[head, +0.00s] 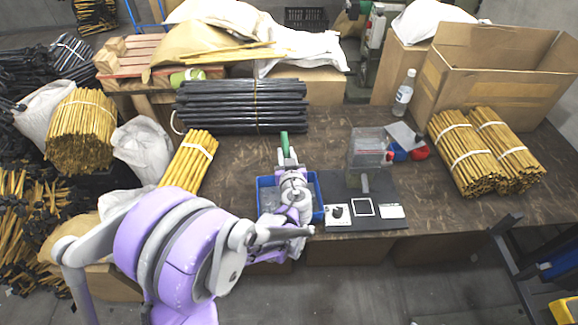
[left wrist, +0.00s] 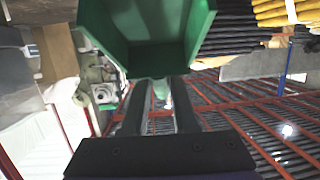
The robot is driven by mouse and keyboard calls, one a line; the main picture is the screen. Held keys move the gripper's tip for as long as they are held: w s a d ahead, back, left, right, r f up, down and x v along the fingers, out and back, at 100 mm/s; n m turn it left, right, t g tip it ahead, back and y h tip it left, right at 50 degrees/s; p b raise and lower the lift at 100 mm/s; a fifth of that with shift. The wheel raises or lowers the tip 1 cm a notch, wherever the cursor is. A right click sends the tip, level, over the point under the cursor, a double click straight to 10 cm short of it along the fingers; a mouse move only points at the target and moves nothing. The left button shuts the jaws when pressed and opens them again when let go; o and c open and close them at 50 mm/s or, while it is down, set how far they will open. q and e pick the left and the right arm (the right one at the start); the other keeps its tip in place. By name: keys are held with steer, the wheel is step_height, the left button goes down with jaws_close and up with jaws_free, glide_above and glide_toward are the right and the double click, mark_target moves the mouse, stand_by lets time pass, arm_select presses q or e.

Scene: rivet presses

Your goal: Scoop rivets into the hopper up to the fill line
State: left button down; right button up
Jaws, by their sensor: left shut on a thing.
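My left gripper (head: 287,163) is above the back part of a blue bin (head: 318,190). It is shut on a green scoop (head: 284,141), whose handle lies between the fingers. In the left wrist view the scoop (left wrist: 148,50) spreads out beyond my fingertips (left wrist: 160,92); I see no rivets in the part that shows. The bin holds grey material, too small to make out and partly hidden by my arm. A clear hopper (head: 366,147) stands right of the bin on a dark base plate (head: 378,185). Its fill line and level cannot be made out. My right gripper is not in view.
Black rods (head: 240,105) lie bundled behind the bin. Yellow rod bundles (head: 465,152) lie on the right, before an open cardboard box (head: 490,75). Red and blue bins (head: 410,152) sit beside the hopper. A bottle (head: 404,95) stands behind it.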

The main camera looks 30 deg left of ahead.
arm_select(q)
steer(key=f+b, duration=0.2)
steer(key=f, duration=0.1)
steer(key=f+b, duration=0.5)
steer(key=f, duration=0.1)
steer(key=shift+s+d+f, duration=0.3)
steer(key=shift+s+f, duration=0.05)
steer(key=shift+w+a+f+g+h+p, duration=0.1)
steer(key=shift+f+g+h+p, duration=0.05)
steer(key=shift+g+h+p, duration=0.75)
step_height(320, 180, up, 6)
steer(key=w+g+h+p, duration=0.1)
steer(key=p, duration=0.5)
steer(key=shift+w+a+g, duration=0.15)
steer(key=shift+a+g, duration=0.25)
steer(key=shift+a, duration=0.05)
